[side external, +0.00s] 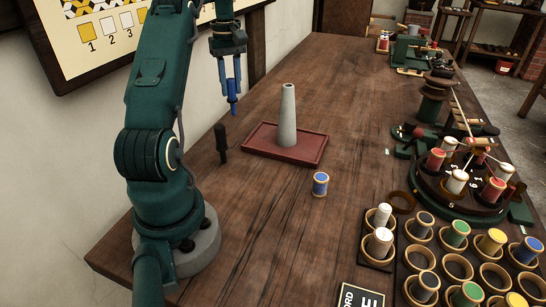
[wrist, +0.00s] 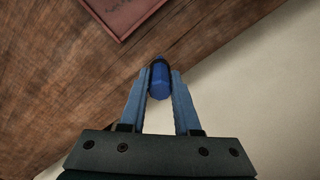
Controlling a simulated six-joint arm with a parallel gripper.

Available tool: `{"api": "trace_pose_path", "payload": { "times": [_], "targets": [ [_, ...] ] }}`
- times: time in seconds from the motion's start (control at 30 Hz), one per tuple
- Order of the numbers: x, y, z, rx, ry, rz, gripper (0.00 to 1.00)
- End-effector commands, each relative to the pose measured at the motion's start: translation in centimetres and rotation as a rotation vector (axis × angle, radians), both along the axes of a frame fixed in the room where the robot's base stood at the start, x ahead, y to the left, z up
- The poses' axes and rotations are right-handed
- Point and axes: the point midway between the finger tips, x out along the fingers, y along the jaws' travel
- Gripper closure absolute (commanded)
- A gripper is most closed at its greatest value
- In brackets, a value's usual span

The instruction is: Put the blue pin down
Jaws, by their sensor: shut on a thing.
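The pin's blue end (wrist: 160,80) also shows between the fingers in the wrist view. The wooden table (side external: 255,195) lies below and to the right. The wrist view shows table planks at upper left and pale wall or floor at right.
A dark red tray (side external: 255,149) with a grey cone (side external: 288,115) stands on the table. A dark upright peg (side external: 221,143) stands left of it. A blue spool (side external: 320,184) stands in front. Spool racks (side external: 450,265) and a round spool carrier (side external: 455,205) fill the right side.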

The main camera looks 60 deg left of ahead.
Motion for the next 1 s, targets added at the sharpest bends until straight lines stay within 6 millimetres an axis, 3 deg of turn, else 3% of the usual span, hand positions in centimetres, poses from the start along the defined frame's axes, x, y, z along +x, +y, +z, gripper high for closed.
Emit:
{"api": "trace_pose_path", "payload": {
  "times": [0.43,0.87,0.9,0.97,1.0],
  "targets": [
    [0.0,-0.1,-4.3,-0.002,0.000,-0.002,1.00],
    [0.0,-0.1,-4.8,0.000,-0.001,-0.002,1.00],
    [0.0,0.0,-4.9,0.001,-0.001,-0.002,0.62],
    [0.0,0.0,-4.8,0.001,-0.001,-0.002,0.39],
    [0.0,0.0,-4.8,0.001,-0.001,-0.002,0.39]
  ]
}}
